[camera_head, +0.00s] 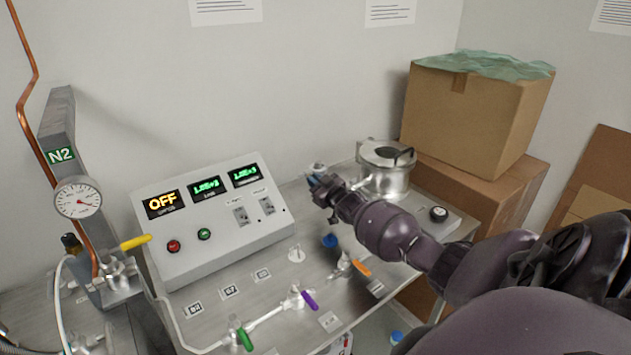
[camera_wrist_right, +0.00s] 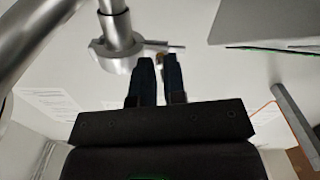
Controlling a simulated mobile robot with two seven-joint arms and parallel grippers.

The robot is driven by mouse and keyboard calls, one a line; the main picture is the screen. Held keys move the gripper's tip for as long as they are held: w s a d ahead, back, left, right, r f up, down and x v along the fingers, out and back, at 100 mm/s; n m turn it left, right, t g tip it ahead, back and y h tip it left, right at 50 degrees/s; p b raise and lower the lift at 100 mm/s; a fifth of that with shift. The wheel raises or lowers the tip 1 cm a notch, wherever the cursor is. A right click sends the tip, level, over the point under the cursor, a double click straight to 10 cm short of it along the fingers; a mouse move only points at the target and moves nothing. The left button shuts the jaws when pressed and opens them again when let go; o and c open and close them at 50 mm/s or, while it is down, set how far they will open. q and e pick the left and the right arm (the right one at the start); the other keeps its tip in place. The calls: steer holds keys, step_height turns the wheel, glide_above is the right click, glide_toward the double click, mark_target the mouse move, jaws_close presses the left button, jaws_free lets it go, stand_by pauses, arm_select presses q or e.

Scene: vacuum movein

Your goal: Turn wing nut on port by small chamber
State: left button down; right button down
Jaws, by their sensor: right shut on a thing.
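The small chamber (camera_head: 384,182) is a silver cylinder with an open round lid, standing at the back of the metal bench. My right gripper (camera_head: 316,182) is at the port just left of it. In the wrist view a silver pipe (camera_wrist_right: 115,22) carries a ring clamp (camera_wrist_right: 112,52), with a thin rod reaching to the right. My left gripper is not in view.
A control box (camera_head: 217,215) with lit displays stands left of my right arm. Valves with green (camera_head: 245,340), purple (camera_head: 309,300) and orange (camera_head: 361,268) handles line the bench front. Cardboard boxes (camera_head: 470,110) stand behind the chamber. A gauge (camera_head: 78,199) is at far left.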

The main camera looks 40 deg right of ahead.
steer(key=shift+m, duration=0.8)
steer(key=c, duration=1.5)
jaws_free()
steer(key=s+a, duration=0.1)
steer(key=s, duration=0.9)
steer(key=shift+s, duration=0.4)
steer(key=shift+a, duration=0.1)
